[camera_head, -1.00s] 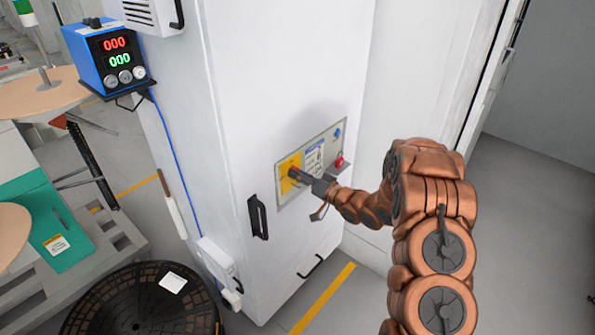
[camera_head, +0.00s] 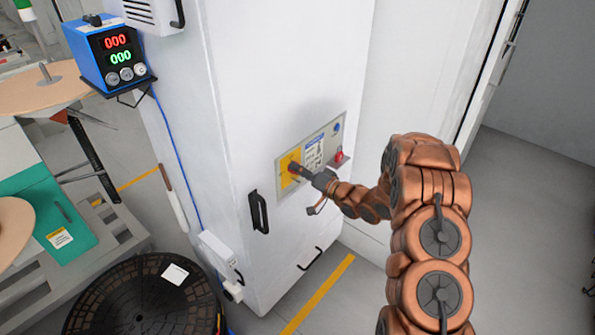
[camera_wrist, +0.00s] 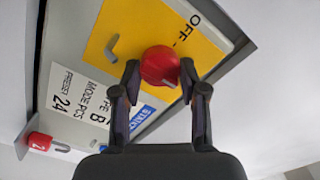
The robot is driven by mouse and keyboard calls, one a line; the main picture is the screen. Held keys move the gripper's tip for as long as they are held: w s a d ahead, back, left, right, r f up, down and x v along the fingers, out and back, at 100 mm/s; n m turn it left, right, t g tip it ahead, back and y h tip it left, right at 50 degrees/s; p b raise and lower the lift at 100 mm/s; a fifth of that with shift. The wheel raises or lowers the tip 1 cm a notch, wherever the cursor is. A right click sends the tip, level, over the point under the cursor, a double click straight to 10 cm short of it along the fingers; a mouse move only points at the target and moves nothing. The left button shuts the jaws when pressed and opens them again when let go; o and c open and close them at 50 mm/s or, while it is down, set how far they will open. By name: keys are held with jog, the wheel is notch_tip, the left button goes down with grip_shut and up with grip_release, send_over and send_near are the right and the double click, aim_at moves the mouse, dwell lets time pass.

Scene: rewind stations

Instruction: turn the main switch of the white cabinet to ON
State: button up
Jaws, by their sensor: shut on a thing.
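The white cabinet (camera_head: 280,80) stands in the middle of the head view, with a grey switch panel on its front. In the wrist view the main switch is a round red knob (camera_wrist: 160,62) on a yellow plate (camera_wrist: 128,22). The word OFF is printed on the plate beyond the knob; I see no ON label. My gripper (camera_wrist: 160,72) is shut on the knob, one finger on each side. In the head view my gripper (camera_head: 305,174) reaches the yellow plate (camera_head: 288,168) and hides most of the knob.
A black handle (camera_head: 259,212) is on the cabinet front below left of the panel. A blue display box (camera_head: 105,55) and a black reel (camera_head: 140,305) are at the left. The floor at right is clear.

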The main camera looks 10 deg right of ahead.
jog(key=o, duration=0.9)
jog(key=shift+s+a+f, duration=0.1)
jog(key=shift+a+f, duration=0.05)
jog(key=shift+o, duration=1.2)
jog(key=shift+d, duration=0.25)
jog(key=v, duration=1.1)
jog(key=shift+s+d, duration=0.15)
jog(key=shift+s, duration=0.2)
